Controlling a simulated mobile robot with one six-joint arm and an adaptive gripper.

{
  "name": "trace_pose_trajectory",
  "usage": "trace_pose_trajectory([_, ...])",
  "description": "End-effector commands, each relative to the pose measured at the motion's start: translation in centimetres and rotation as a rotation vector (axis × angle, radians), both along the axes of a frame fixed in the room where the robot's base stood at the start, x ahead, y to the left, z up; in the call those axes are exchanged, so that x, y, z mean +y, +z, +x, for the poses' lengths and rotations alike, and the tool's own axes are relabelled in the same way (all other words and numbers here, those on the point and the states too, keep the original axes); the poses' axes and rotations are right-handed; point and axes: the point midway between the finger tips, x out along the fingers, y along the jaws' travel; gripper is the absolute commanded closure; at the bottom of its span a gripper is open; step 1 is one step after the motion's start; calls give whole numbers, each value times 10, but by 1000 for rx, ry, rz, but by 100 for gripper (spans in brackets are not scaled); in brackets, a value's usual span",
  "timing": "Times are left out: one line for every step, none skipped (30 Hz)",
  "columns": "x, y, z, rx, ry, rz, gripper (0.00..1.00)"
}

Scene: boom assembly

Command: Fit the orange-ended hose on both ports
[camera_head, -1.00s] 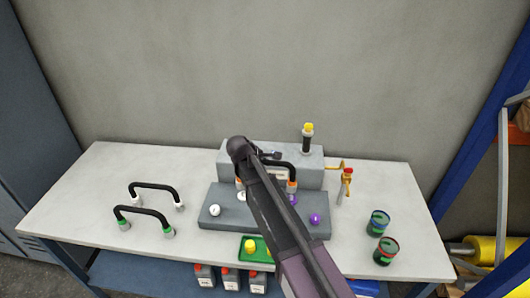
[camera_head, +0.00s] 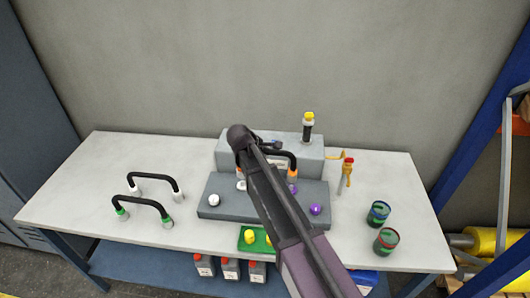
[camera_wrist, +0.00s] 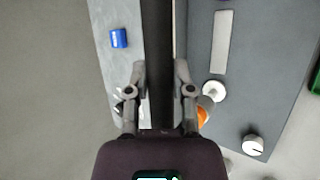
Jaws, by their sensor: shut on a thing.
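The black hose (camera_head: 285,154) with orange ends is held over the grey stepped block (camera_head: 222,213). In the wrist view the dark hose (camera_wrist: 158,50) runs between the two fingers of my gripper (camera_wrist: 160,90), which is shut on it. One orange end (camera_head: 293,173) hangs close to a purple knob-like fitting (camera_head: 292,188); I cannot tell whether they touch. The other end is largely hidden behind my arm, near a white fitting (camera_head: 241,185). A white ball-like fitting (camera_head: 214,200) and a purple one (camera_head: 316,209) sit on the lower step.
A white-ended hose (camera_head: 155,177) and a green-ended hose (camera_head: 143,199) stand at the left. A yellow-topped cylinder (camera_head: 308,127) stands on the upper step. A red-and-yellow valve (camera_head: 346,172) and two dark cups (camera_head: 378,213) are at the right. A green tray (camera_head: 245,247) sits in front.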

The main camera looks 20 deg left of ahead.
Motion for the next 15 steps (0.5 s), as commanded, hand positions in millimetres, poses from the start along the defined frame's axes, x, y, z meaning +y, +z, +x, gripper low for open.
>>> trace_pose_trajectory([0,-7,0,-1,0,0,100])
trace_pose_trajectory([0,-9,0,-1,1,-1,100])
trace_pose_trajectory([0,-12,0,-1,1,-1,100])
trace_pose_trajectory([0,-15,0,-1,1,-1,100])
trace_pose_trajectory([0,-17,0,-1,1,-1,100])
trace_pose_trajectory([0,-20,0,-1,1,-1,100])
trace_pose_trajectory([0,-23,0,-1,1,-1,100])
trace_pose_trajectory([0,-25,0,-1,1,-1,100])
trace_pose_trajectory([0,-28,0,-1,1,-1,100])
trace_pose_trajectory([0,-30,0,-1,1,-1,100])
trace_pose_trajectory([1,-32,0,-1,1,-1,100])
trace_pose_trajectory([1,-35,0,-1,1,-1,100])
trace_pose_trajectory([1,-36,0,-1,1,-1,100])
trace_pose_trajectory([1,-38,0,-1,1,-1,100])
trace_pose_trajectory([1,-40,0,-1,1,-1,100])
